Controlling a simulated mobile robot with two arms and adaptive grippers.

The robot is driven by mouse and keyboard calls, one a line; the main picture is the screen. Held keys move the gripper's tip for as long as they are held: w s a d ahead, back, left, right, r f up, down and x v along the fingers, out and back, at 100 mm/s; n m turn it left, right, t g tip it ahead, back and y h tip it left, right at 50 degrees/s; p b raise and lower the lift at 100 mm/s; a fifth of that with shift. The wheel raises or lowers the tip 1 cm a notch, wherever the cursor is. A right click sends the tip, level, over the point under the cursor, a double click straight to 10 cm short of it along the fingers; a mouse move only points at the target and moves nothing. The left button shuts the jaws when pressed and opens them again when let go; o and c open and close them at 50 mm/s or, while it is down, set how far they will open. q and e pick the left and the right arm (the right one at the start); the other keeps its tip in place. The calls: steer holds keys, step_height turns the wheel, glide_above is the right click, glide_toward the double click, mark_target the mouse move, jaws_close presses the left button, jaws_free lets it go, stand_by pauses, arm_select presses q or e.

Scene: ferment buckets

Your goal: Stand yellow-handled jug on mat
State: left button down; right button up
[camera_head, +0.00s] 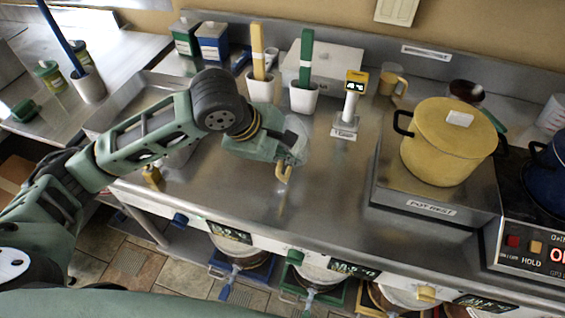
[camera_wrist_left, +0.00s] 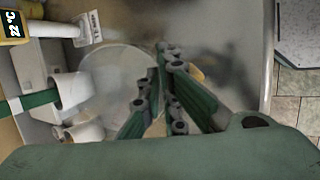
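The yellow-handled jug is a clear vessel (camera_head: 298,130) on or just above the steel bench; I cannot tell which. Its yellow handle (camera_head: 284,173) points toward the bench's front edge. My left gripper (camera_head: 285,155) is at the handle side, partly covering the jug. In the left wrist view the clear round jug (camera_wrist_left: 112,72) lies left of my left gripper's fingertips (camera_wrist_left: 168,58), which are close together. A bit of yellow handle (camera_wrist_left: 197,74) shows behind one finger. The fingers seem shut on the handle, though the contact is hidden. I cannot make out a mat. My right gripper is not in view.
A yellow pot (camera_head: 447,150) stands on the pot rest at right. A small temperature display (camera_head: 347,110) and two white holders with a yellow (camera_head: 258,50) and a green handle (camera_head: 306,55) stand behind the jug. A steel basin (camera_head: 140,100) is at left. Bench front is clear.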

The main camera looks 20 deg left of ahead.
mark_target(289, 170)
arm_select(q)
steer(key=shift+f, duration=1.65)
steer(key=shift+s+f, duration=0.1)
steer(key=c, duration=2)
jaws_free()
